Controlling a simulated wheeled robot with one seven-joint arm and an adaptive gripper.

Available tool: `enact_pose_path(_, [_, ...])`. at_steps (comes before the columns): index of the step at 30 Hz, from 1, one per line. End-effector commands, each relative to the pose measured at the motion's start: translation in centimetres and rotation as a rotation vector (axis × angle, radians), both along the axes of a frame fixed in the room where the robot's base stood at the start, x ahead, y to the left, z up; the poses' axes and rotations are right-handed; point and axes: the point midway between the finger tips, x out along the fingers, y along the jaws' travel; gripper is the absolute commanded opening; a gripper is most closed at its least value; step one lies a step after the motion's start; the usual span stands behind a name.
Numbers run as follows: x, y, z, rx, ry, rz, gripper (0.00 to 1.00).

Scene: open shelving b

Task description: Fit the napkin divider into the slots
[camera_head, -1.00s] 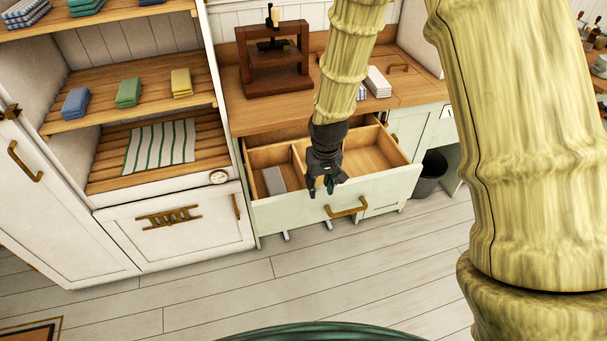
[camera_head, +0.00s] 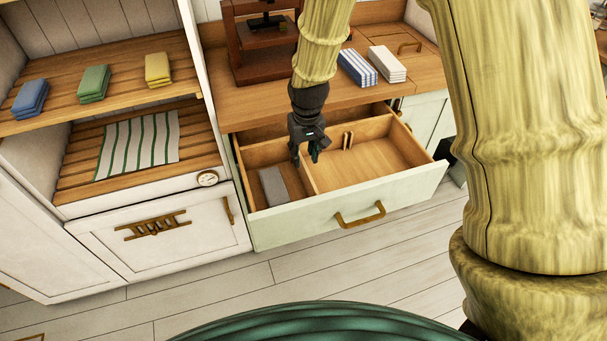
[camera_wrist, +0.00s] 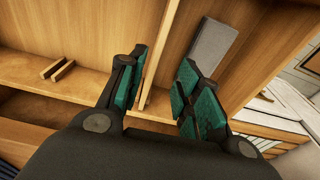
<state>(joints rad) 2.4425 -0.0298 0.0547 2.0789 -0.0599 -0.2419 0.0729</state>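The drawer (camera_head: 290,226) is pulled open. A thin upright wooden board (camera_head: 309,178), which looks like the napkin divider, stands in it front to back, left of the middle; it also shows in the wrist view (camera_wrist: 164,45). Two small wooden cleats (camera_head: 347,141), forming a slot, stand on the drawer's back wall to the right of the board, and show at left in the wrist view (camera_wrist: 56,70). My gripper (camera_head: 304,158) points down over the rear of the board. Its green-padded fingers (camera_wrist: 160,88) are apart, one each side of the board; contact cannot be told.
A grey folded napkin (camera_head: 273,186) lies in the left compartment; the right compartment (camera_head: 375,165) is empty. Striped (camera_head: 357,68) and white (camera_head: 386,63) cloths lie on the worktop beside a wooden press (camera_head: 262,45). Open shelves with folded cloths (camera_head: 94,83) stand left.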

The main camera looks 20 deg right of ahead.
Motion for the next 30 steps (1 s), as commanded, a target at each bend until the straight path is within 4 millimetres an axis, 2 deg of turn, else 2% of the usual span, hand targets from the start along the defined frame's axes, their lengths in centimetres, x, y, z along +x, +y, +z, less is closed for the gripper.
enact_pose_path(12, [0.1, -0.9, -4.3, 0.0, 0.002, -0.014, 0.34])
enact_pose_path(22, [0.2, -0.8, -5.7, 0.0, 0.002, -0.012, 0.34])
enact_pose_path(30, [0.0, -0.7, -8.3, 0.0, 0.004, -0.011, 0.34])
